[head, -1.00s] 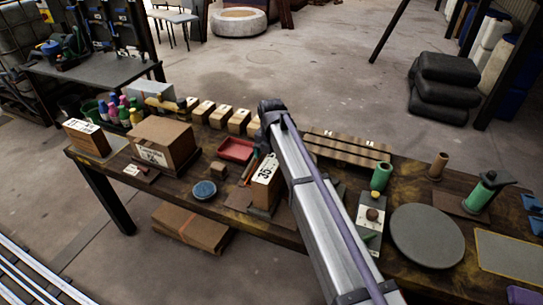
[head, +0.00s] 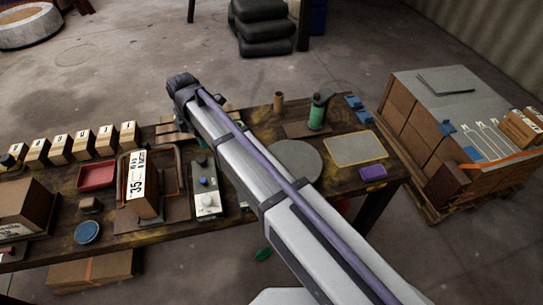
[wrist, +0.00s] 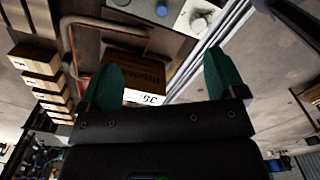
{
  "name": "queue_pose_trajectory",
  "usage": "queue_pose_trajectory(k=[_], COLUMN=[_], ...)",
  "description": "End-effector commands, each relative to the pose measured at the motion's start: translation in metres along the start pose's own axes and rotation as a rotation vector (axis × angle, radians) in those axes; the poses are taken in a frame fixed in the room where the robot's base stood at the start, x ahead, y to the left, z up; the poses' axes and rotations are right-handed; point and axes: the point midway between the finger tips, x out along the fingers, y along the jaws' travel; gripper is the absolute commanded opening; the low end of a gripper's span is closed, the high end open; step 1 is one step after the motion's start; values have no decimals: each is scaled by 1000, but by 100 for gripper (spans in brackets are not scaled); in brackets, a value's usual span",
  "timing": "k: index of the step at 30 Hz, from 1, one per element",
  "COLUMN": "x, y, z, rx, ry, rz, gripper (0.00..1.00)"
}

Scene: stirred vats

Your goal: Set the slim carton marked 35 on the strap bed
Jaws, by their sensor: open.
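The slim carton marked 35 (head: 137,190) stands upright on the workbench in the head view, with its white number label facing my camera. In the wrist view the carton (wrist: 135,72) shows its brown printed side and part of the label, just beyond my gripper. My gripper (wrist: 162,78) is open with two green fingers; the carton appears toward the left finger, and I cannot tell whether it is between them. My gripper is hidden in the head view. No strap bed is clearly identifiable; a carton stack with an orange strap (head: 500,161) stands at right.
A red tray (head: 97,176) and a blue round dish (head: 88,232) lie left of the carton. A bent pipe frame (wrist: 95,22) stands close by it. A switch panel (head: 207,200), a grey disc (head: 296,160) and a green press (head: 318,113) are to the right.

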Motion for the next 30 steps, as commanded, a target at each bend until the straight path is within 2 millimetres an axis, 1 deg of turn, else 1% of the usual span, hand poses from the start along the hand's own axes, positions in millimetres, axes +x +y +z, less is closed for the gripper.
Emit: queue_pose_trajectory(k=[1, 2, 3, 4, 5, 6, 7, 9, 11, 12, 13, 15, 30], x=[0, 0, 0, 0, 0, 0, 0, 0, 0, 0, 0, 0, 0], y=[-66, -98, -142, -177, -211, -253, -281, -333, -363, -376, -382, -387, -385], z=[46, 70, 98, 116, 131, 145, 153, 163, 167, 168, 169, 170, 172], rx=[299, 499, 771, 979, 1185, 1443, 1620, 1965, 2175, 2271, 2322, 2383, 2384], ry=[0, 0, 0, 0, 0, 0, 0, 0, 0, 0, -1, -1, -1], rz=[-1, -1, -1, -1, -1, -1, -1, -1, -1, -1, -1, -1, -1], gripper=[89, 89, 89, 89, 89, 89, 89, 89, 89, 89, 89, 89, 89])
